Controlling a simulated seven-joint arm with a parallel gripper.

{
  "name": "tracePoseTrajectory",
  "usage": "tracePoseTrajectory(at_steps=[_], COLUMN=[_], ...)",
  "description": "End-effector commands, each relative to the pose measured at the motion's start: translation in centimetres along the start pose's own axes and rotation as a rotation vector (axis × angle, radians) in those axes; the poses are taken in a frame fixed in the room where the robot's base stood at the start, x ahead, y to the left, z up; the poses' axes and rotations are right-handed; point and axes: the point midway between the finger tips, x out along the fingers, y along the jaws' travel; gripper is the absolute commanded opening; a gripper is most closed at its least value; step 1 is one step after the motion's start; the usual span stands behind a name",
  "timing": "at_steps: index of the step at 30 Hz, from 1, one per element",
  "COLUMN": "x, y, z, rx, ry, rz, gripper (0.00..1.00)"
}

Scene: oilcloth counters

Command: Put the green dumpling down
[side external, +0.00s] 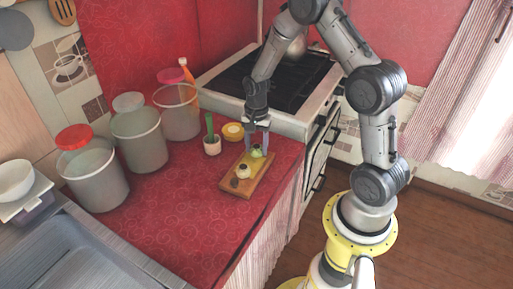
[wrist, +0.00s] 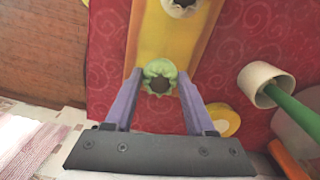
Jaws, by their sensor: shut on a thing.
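The green dumpling (wrist: 158,68), pale green with a dark centre on top, is between the two fingers of my gripper (wrist: 159,80) in the wrist view. My gripper is shut on it. In the side external view the green dumpling (side external: 256,151) is at the far end of a wooden board (side external: 262,187) with a yellow strip. My gripper (side external: 257,150) reaches down to it from above. I cannot tell whether the dumpling touches the board. A whitish dumpling (side external: 243,171) and a brown one (side external: 234,183) sit nearer on the board.
A white cup (side external: 212,146) with a green handle and a yellow round item (side external: 233,131) stand left of the board. Several lidded canisters (side external: 138,137) line the wall. The stove (side external: 275,80) is behind. The red counter (side external: 170,215) is clear at the front left.

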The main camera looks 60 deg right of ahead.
Motion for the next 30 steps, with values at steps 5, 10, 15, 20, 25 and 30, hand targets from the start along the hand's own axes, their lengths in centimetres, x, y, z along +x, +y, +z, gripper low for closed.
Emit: tracePoseTrajectory(at_steps=[5,10,15,20,25,30], x=[0.65,0.71,0.94,0.92,0.91,0.18], y=[-0.02,0.00,0.01,0.01,0.00,-0.07], z=[-0.02,0.00,0.01,0.01,0.00,-0.05], rx=[0.000,0.000,0.000,0.000,0.000,0.000], ry=[0.001,0.001,0.000,0.000,0.000,0.002], rz=[-0.001,-0.001,0.000,-0.001,-0.001,-0.004], gripper=[0.41,0.41,0.67,0.85,0.85,0.85])
